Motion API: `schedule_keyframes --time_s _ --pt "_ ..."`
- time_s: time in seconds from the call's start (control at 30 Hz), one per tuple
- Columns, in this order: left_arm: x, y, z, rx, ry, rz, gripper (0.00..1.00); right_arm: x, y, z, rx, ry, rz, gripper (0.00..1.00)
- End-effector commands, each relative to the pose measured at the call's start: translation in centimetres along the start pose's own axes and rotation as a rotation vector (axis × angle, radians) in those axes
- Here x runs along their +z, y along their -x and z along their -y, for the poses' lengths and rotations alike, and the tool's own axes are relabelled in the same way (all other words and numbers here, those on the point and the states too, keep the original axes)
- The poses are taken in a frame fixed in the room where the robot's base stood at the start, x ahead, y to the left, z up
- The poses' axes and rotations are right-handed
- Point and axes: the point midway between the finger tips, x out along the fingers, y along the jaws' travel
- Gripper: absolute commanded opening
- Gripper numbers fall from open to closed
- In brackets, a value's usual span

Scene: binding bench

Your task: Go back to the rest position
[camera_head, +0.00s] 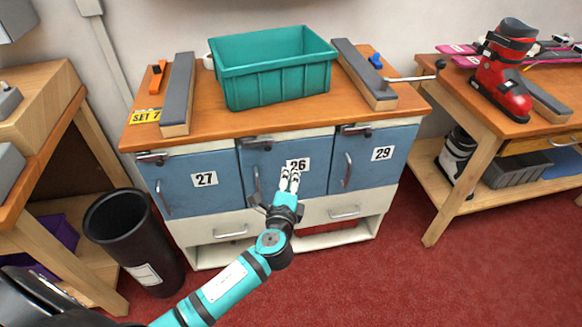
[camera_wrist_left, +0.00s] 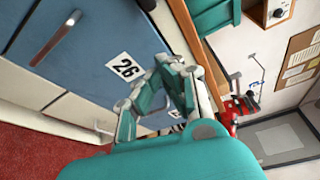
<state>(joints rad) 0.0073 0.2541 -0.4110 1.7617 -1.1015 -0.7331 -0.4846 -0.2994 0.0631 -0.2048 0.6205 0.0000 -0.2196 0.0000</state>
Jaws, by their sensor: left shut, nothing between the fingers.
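My left gripper (camera_head: 290,178) is in front of the middle blue door (camera_head: 318,185) marked 26 on the bench cabinet. It is shut and empty, its fingers close to the number label. In the left wrist view the gripper (camera_wrist_left: 162,72) shows beside the 26 label, with the door (camera_wrist_left: 95,30) behind it. I cannot tell whether the fingers touch the door. The door looks closed. My right gripper is not in view.
A teal crate (camera_head: 275,80) stands on the bench top between two grey-topped blocks. A black bin (camera_head: 130,245) stands at left. A red ski boot (camera_head: 500,75) is on the right table (camera_head: 460,100). Red carpet (camera_head: 400,290) is open in front.

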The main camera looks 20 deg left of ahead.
Motion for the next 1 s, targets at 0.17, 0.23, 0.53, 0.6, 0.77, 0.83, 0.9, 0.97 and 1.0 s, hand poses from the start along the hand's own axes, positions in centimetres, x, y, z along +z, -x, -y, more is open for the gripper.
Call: schedule_keyframes --time_s 0.17,0.23,0.53,0.6,0.77,0.83,0.9,0.97,1.0 --pt "0.0 1.1 0.0 0.0 0.001 0.0 0.0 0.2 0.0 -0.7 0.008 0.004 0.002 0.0" --pt "0.0 1.2 0.0 0.0 0.001 0.001 0.0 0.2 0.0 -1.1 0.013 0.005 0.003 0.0" --pt "0.0 1.2 0.0 0.0 0.0 0.0 0.0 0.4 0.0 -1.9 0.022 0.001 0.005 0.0" --pt "0.0 1.2 0.0 0.0 0.0 0.0 0.0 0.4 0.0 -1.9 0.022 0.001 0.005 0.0" --pt "-0.1 1.2 -1.0 0.023 0.008 -0.007 0.0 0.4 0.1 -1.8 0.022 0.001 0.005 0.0" --pt "-0.5 1.2 -3.2 0.075 0.028 -0.021 0.0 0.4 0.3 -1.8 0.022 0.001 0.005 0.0" --pt "-1.1 1.4 -6.7 0.157 0.066 -0.044 0.0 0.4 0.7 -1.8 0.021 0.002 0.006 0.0" --pt "-1.6 2.0 -10.7 0.25 0.113 -0.062 0.0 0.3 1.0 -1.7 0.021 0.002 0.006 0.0" --pt "-1.8 2.7 -13.7 0.321 0.151 -0.071 0.0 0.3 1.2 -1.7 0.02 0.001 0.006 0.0"
